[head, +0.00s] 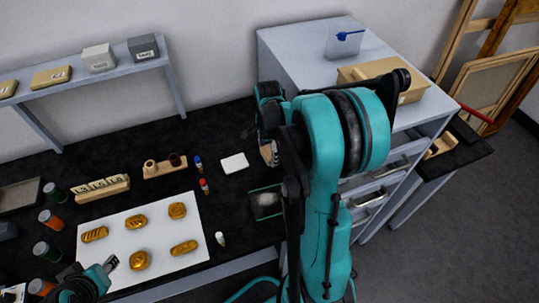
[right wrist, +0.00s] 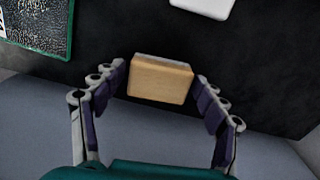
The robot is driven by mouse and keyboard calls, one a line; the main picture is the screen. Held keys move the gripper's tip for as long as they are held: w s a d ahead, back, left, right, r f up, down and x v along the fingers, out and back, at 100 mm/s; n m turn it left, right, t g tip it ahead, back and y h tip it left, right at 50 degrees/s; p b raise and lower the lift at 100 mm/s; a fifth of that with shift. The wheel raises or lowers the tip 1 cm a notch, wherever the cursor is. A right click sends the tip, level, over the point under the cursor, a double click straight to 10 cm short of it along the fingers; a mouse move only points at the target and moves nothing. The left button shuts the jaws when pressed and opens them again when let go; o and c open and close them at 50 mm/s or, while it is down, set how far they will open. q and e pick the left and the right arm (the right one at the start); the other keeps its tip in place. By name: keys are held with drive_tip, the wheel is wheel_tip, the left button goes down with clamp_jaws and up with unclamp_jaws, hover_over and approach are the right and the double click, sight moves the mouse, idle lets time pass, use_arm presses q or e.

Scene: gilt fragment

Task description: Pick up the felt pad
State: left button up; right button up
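A white, flat, rounded pad (head: 234,163), which may be the felt pad, lies on the black table; its edge also shows at the top of the right wrist view (right wrist: 205,6). A pale wooden block (right wrist: 160,80) lies between the fingers of my right gripper (right wrist: 160,76). The fingers are spread on both sides of it, with small gaps visible. In the head view the block (head: 267,153) is partly hidden by my right arm. I cannot tell whether the block carries felt. My left gripper (head: 110,263) is at the lower left, too small to read.
A green-edged tray (head: 266,202) with pale powder is near the block. A white sheet (head: 150,265) holds several gilt pieces. Small bottles (head: 203,186) and a wooden holder (head: 165,168) stand left of the white pad. A grey drawer cabinet (head: 300,50) rises at the right.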

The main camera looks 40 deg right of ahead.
sight(268, 152)
drive_tip(key=c, duration=0.6)
wheel_tip(268, 152, up, 10)
drive_tip(key=p, duration=0.4)
